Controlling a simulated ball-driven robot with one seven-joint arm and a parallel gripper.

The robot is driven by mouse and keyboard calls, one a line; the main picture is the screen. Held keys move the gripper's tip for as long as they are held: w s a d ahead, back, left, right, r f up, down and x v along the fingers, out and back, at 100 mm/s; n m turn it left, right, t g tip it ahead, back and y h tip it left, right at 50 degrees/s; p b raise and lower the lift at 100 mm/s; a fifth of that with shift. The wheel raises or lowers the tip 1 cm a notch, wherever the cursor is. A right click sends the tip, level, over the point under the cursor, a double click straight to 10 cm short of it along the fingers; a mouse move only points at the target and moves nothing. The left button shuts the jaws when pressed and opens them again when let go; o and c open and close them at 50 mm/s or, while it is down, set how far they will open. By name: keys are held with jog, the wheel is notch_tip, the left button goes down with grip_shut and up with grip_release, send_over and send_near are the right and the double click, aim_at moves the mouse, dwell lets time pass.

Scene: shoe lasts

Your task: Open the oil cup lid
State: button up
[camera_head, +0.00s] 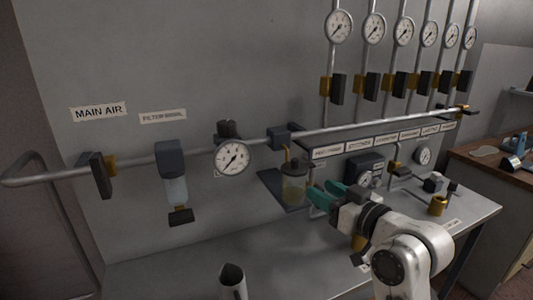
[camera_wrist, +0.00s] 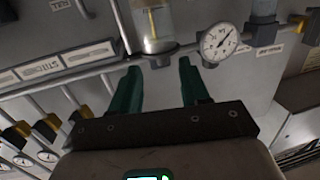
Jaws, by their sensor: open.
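The oil cup (camera_head: 293,188) is a clear glass jar with a brownish tint and a brass tube, mounted below the horizontal pipe on the grey panel. Its dark top is small in the head view, and I cannot tell whether the lid is open. In the wrist view the glass cup (camera_wrist: 154,20) shows at the top, with a dark collar at its lower edge. My gripper (camera_head: 324,191) has green fingers and is just right of the cup. In the wrist view my gripper (camera_wrist: 158,66) is open and empty, its fingertips pointing toward the collar, apparently apart from it.
The horizontal pipe (camera_head: 354,123) runs above the cup. A pressure gauge (camera_head: 232,157) and a filter bowl (camera_head: 174,180) are on the left. A black regulator box (camera_head: 364,170) is on the right.

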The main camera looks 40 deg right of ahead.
aim_at(298, 163)
jog(key=shift+t, duration=0.4)
jog(key=w, duration=0.3)
jog(key=w+d+r+p, duration=0.1)
jog(key=w, duration=0.3)
jog(key=w+r+p, duration=0.1)
jog(key=w, duration=0.3)
jog(key=shift+w+d+r, duration=0.15)
jog(key=shift+d+r, duration=0.1)
jog(key=shift+c, duration=0.2)
grip_shut()
